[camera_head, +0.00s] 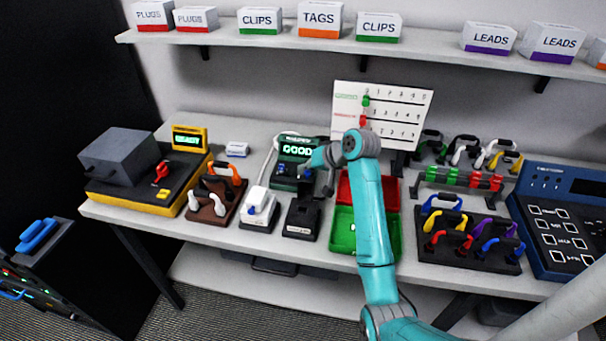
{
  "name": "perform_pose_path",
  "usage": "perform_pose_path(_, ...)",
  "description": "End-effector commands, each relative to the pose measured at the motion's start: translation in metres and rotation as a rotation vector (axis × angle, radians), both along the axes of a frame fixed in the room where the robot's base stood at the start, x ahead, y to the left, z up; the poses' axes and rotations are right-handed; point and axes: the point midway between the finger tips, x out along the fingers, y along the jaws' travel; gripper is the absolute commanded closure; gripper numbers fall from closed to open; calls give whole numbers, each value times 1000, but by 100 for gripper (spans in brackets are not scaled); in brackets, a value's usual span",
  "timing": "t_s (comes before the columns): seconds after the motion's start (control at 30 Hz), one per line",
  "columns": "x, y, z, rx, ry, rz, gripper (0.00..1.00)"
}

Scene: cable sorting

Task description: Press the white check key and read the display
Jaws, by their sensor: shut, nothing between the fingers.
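A dark green tester (290,177) stands on the table left of centre. Its lit display (297,150) reads "GOOD" in bright letters. My teal arm reaches over the table, and my gripper (305,184) is at the front right of the tester, pointing down. The gripper is shut and holds nothing. It is small and dark against the tester, so I cannot tell whether its tips touch anything. I cannot make out the white check key. The part of the tester around the gripper is partly hidden.
A yellow unit (157,201) with a "READY" display is at the left. A white stand (262,208) and a black stand (303,220) are in front of the tester. Red and green trays (343,238) lie behind my arm. A cable rack (470,257) and blue panel (560,232) are at right.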

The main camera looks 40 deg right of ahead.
Motion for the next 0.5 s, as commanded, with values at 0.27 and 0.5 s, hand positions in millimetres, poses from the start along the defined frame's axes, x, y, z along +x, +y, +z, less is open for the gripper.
perform_pose_path(0.27,0,0,5,0,0,0,100)
perform_pose_path(0.5,0,0,15,0,1,1,100)
